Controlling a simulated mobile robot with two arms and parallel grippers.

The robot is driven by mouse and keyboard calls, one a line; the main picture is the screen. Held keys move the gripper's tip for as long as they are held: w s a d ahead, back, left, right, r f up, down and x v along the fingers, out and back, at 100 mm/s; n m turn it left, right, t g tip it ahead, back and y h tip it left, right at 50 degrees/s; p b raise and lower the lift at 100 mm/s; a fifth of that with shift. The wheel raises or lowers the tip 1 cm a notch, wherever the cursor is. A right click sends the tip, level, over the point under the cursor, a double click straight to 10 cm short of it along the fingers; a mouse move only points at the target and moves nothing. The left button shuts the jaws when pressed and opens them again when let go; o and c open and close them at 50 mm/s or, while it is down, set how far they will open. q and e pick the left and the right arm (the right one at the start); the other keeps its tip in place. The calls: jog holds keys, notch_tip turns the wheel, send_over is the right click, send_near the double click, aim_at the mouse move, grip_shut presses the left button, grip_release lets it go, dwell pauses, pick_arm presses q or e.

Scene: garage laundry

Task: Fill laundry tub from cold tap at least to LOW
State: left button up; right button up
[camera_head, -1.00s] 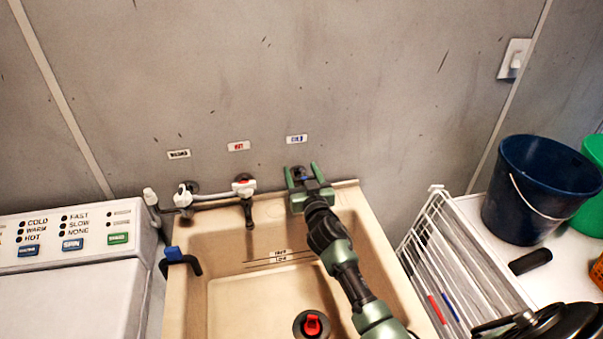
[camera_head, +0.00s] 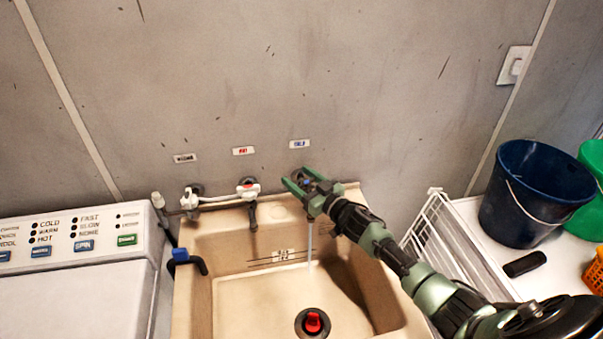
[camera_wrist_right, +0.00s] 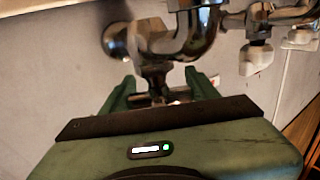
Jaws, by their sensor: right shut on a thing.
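The beige laundry tub (camera_head: 190,300) stands below the wall taps. My right gripper (camera_head: 303,182) is shut on the cold tap (camera_wrist_right: 190,35), under the COLD label (camera_head: 299,144). In the right wrist view my fingers (camera_wrist_right: 160,92) sit either side of the tap's handle, which is partly hidden. A thin stream of water (camera_head: 310,245) falls from the tap into the tub. A red plug (camera_head: 313,321) sits at the drain. Level lines (camera_head: 283,256) are marked on the back wall of the tub; their words are too small to read surely. My left gripper is out of view.
The hot tap (camera_head: 249,192) with white fittings is left of the cold tap. A blue-ended dark hose (camera_head: 182,256) hooks over the tub's left rim. A washing machine (camera_head: 80,290) stands left. A white rack (camera_head: 440,245) and dark blue bucket (camera_head: 535,190) are right.

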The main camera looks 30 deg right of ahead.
jog(key=n+y+b, duration=0.1)
jog(key=n+y, duration=0.1)
jog(key=shift+f+g+y, duration=0.15)
jog(key=shift+g+y, duration=0.15)
jog(key=shift+g, duration=0.1)
jog(key=n+g+y+b, duration=0.2)
jog(key=y+b, duration=0.1)
jog(key=a+n+g+y+b, duration=0.1)
jog(key=b, duration=0.1)
jog(key=shift+s+n+y, duration=0.3)
jog(key=shift+y, duration=0.1)
jog(key=shift+s+a+n+g+y+b, duration=0.15)
jog(key=shift+n+g+y+b, duration=0.35)
jog(key=shift+g+y+b, duration=0.3)
jog(key=shift+a+r, duration=0.1)
jog(key=shift+r, duration=0.1)
jog(key=o, duration=1.4)
